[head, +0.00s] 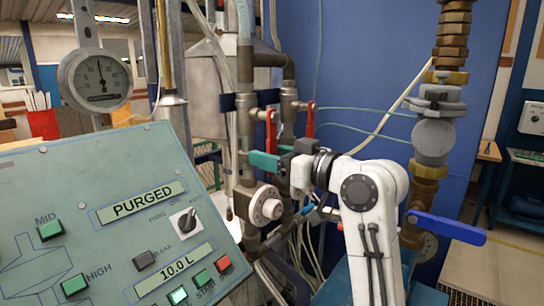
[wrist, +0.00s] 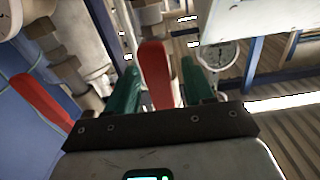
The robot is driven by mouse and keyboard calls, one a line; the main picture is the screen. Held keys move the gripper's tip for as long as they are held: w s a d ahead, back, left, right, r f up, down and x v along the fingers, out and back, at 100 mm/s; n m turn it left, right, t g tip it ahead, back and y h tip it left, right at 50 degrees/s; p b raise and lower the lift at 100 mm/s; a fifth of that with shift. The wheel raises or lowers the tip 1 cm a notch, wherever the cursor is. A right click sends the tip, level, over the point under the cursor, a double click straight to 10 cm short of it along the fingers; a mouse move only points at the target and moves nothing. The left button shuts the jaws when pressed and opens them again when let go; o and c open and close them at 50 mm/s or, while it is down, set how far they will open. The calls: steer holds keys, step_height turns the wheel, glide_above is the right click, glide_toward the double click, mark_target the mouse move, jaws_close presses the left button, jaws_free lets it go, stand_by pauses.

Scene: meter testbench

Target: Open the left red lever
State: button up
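The left red lever (head: 270,131) hangs down from a valve on the pipework in the head view. My gripper (head: 266,160) has green fingers and is at the lever's lower end, which it partly hides. In the wrist view the left red lever (wrist: 155,72) stands between the two green fingers (wrist: 160,80). A gap shows between the lever and the finger on the right, so the gripper is open around it. The right red lever (head: 310,121) also hangs down; in the wrist view it (wrist: 42,102) lies outside the fingers on the left.
A console (head: 100,225) with a "PURGED" display and buttons fills the lower left. A round gauge (head: 98,79) stands behind it. A large blue-handled valve (head: 447,228) is at the right. Pipes and a round white knob (head: 266,207) are close below my gripper.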

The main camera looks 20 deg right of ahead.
steer(key=b+v, duration=0.3)
steer(key=v, duration=0.7)
steer(key=shift+s+d, duration=0.2)
steer(key=shift+s, duration=0.1)
